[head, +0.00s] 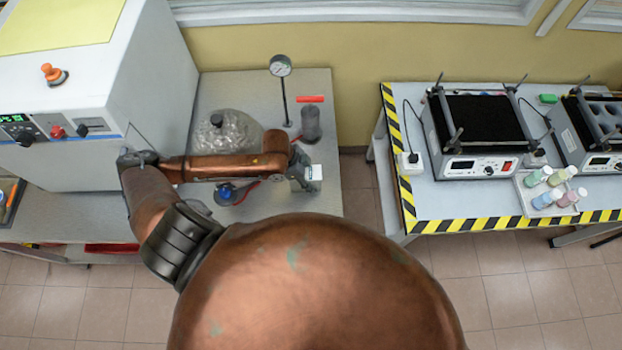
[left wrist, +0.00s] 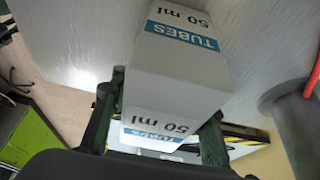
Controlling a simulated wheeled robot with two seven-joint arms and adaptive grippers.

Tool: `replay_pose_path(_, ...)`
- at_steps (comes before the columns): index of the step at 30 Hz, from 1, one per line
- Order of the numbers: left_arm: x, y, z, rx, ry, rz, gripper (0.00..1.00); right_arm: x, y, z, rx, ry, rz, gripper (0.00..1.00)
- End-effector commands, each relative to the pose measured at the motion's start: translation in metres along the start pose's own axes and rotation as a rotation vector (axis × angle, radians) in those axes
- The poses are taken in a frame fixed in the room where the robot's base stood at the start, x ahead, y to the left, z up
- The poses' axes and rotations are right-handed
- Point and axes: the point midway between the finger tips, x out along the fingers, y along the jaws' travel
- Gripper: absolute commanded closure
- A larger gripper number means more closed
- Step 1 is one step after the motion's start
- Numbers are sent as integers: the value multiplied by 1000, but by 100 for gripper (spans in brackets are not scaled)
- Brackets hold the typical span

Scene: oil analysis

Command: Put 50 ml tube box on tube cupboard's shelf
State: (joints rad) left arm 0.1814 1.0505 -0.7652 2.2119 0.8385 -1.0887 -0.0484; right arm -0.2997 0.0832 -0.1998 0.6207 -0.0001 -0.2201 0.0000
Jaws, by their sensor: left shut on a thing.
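The 50 ml tube box (left wrist: 178,62) is a white carton with blue "TUBES" bands and "50 ml" print. In the left wrist view it sits between the two dark fingers of my left gripper (left wrist: 157,122), which is shut on it. In the head view my left gripper (head: 303,178) is at the right part of the grey table, and a small white part of the box (head: 314,173) shows at its right. I cannot tell whether the box touches the table. The tube cupboard and its shelf are not identifiable in these views. My right gripper is not in view.
A glass vessel (head: 228,130), a pressure gauge (head: 281,66) and a grey cylinder with a red handle (head: 311,122) stand behind my left arm on the grey table (head: 325,210). A white machine (head: 150,90) is at left. A striped-edge table (head: 440,200) stands right, across a floor gap.

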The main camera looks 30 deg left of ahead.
Motion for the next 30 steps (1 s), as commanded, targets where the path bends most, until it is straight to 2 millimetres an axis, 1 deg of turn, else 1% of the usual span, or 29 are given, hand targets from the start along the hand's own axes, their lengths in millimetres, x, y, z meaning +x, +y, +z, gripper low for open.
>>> replay_pose_path(1, 1, 0, 0, 0, 0, 0, 89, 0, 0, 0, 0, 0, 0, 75)
replay_pose_path(2, 2, 0, 1, 0, 0, 0, 57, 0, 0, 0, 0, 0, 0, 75)
replay_pose_path(9, 1, 0, 1, 0, 0, 0, 41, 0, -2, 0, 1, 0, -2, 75)
replay_pose_path(17, 1, 0, 1, 0, 0, 0, 41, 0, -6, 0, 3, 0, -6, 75)
replay_pose_path(20, -5, 0, 0, 1, 0, -2, 41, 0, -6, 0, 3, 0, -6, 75)
replay_pose_path(23, -18, -1, 0, 1, -1, -3, 41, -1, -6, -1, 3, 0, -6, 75)
replay_pose_path(30, -69, -1, 0, 2, -3, -4, 41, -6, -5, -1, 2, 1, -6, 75)
